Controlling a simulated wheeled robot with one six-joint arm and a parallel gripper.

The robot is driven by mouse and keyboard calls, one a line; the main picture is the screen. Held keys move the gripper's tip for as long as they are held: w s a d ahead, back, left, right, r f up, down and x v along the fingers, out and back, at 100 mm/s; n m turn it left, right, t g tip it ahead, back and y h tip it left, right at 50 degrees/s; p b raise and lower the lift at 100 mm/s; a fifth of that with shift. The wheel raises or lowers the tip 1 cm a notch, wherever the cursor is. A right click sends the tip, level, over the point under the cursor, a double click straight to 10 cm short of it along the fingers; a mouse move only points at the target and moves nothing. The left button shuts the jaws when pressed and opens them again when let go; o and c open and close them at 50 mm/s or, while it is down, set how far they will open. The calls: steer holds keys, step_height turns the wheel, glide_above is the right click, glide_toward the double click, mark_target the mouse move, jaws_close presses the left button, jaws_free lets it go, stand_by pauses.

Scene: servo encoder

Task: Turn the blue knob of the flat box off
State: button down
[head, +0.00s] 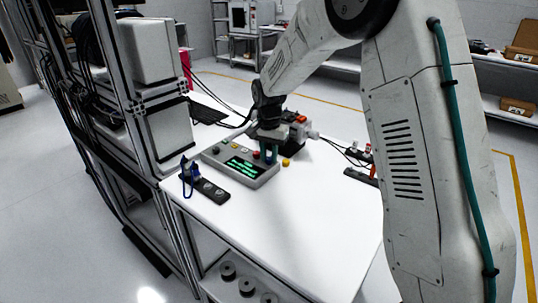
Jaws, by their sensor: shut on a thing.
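The flat box (249,179) is a grey console on the white table, with green text on a dark display. My gripper (268,158) reaches down to the box's back right corner, beside the red one.
A black strip (212,190) with a blue item (188,174) lies left of the box. A yellow button (286,162) sits just right of my gripper. A dark device with cables (297,133) stands behind. The table's front (290,240) is clear. A metal rack (130,110) stands at left.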

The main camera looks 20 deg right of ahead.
mark_target(269, 158)
steer(key=n, duration=0.4)
steer(key=shift+n, duration=1.9)
steer(key=c, duration=1.2)
jaws_free()
steer(key=shift+c, duration=0.2)
step_height(269, 158, up, 8)
steer(key=shift+f, duration=0.1)
